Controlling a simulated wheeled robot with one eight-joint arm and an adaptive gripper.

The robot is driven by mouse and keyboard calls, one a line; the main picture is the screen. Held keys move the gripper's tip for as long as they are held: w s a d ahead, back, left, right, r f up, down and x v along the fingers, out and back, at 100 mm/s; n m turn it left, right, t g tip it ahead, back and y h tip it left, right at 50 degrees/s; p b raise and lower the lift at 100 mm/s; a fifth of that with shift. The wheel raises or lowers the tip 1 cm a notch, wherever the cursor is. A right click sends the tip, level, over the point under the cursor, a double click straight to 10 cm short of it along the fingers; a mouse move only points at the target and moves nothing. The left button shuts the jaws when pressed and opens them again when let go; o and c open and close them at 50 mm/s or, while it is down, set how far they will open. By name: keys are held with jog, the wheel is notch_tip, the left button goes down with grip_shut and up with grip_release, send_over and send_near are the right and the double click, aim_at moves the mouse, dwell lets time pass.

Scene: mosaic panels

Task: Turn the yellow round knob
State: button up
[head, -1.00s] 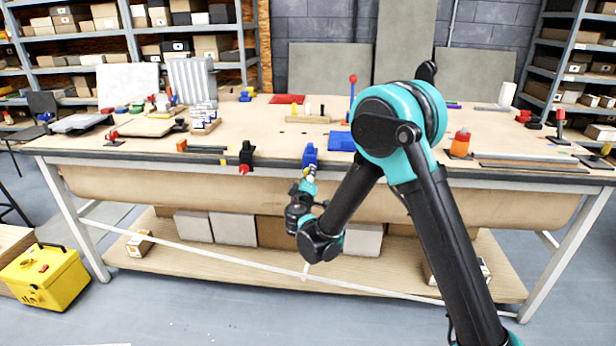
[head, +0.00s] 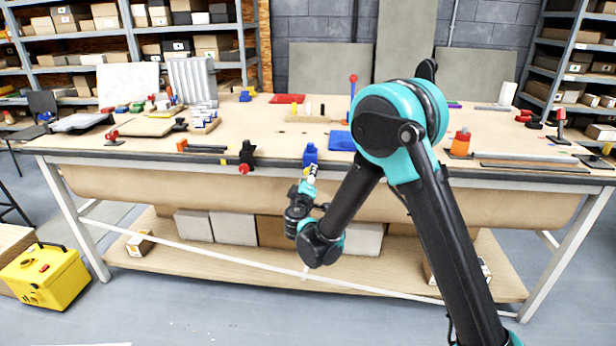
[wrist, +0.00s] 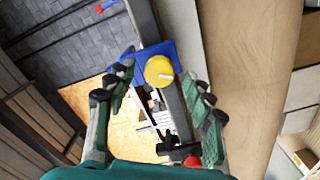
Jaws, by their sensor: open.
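The yellow round knob (wrist: 159,71) with a pale mark on its face sits on a blue mount (wrist: 172,49) in the wrist view. In the head view the blue mount (head: 310,154) is clamped at the front edge of the workbench; the knob is small and mostly hidden there. My gripper (wrist: 158,68) is open, with one green-and-black finger on either side of the knob in the picture. I see gaps between fingers and knob; no contact shows. In the head view my gripper (head: 311,174) is just in front of the mount.
A black clamp with a red knob (head: 244,168) is on the bench edge to the left. A yellow case (head: 43,279) stands at lower left.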

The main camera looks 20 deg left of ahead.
jog(key=v, duration=1)
jog(key=shift+s, duration=0.3)
jog(key=w+d+m+g+h, duration=0.1)
jog(key=w+d+m+h, duration=0.15)
jog(key=d, duration=0.75)
jog(key=w+d+m+g+h, duration=0.2)
jog(key=w+d+h, duration=0.15)
jog(key=d, duration=0.55)
jog(key=s+d+f+m+g+h, duration=0.1)
jog(key=d+f+m+g+h, duration=0.2)
jog(key=d, duration=1.2)
jog(key=s+d+f+m+g+y, duration=0.1)
jog(key=s+d+f+m+g, duration=0.15)
jog(key=s+d, duration=0.3)
jog(key=s+d+f+m+g+y, duration=0.1)
jog(key=s+d+m+g, duration=0.15)
jog(key=s+d, duration=0.35)
jog(key=s+d+f+m+g+y, duration=0.2)
jog(key=s+f, duration=0.1)
jog(key=s, duration=0.6)
jog(key=shift+d+f+y, duration=0.15)
jog(key=shift+d+y, duration=0.15)
jog(key=shift+d, duration=0.05)
